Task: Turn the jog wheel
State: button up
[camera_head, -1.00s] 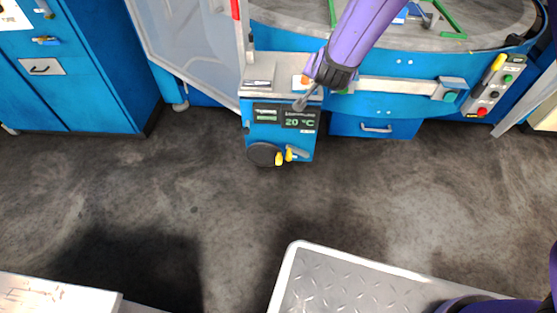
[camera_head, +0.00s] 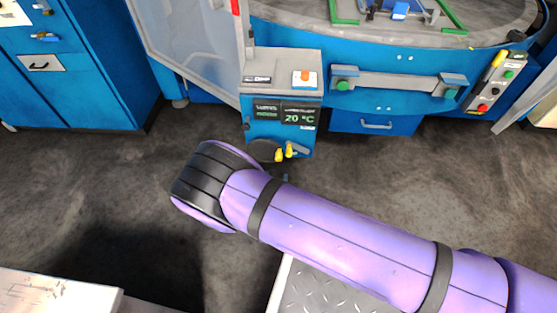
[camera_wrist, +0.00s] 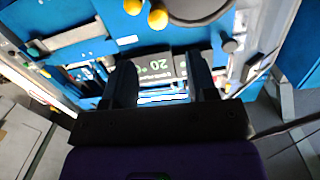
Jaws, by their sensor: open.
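The jog wheel (camera_head: 263,151) is a dark disc low on the front of the blue control box (camera_head: 309,145). My arm covers its lower part in the head view. In the wrist view the jog wheel (camera_wrist: 200,8) shows at the top edge, partly cut off. My gripper (camera_wrist: 162,75) is open and empty, with its two dark fingers apart in front of the box's display (camera_wrist: 158,66). The wheel lies beyond the fingertips, up and to the right in that view. My gripper is hidden in the head view.
Two yellow knobs (camera_head: 284,152) sit right beside the wheel. An orange button (camera_head: 305,76) is on top of the box. A horizontal bar handle (camera_head: 400,83) and a button panel (camera_head: 492,86) are to the right. A metal tread plate (camera_head: 310,295) lies in front.

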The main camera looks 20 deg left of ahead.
aim_at(278, 160)
jog(key=shift+n+y, duration=0.3)
jog(key=shift+y, duration=0.1)
jog(key=x, duration=0.6)
jog(key=f+x, duration=0.1)
jog(key=x, duration=0.2)
jog(key=shift+w+d+f, duration=0.15)
jog(key=shift+d, duration=0.05)
grip_shut()
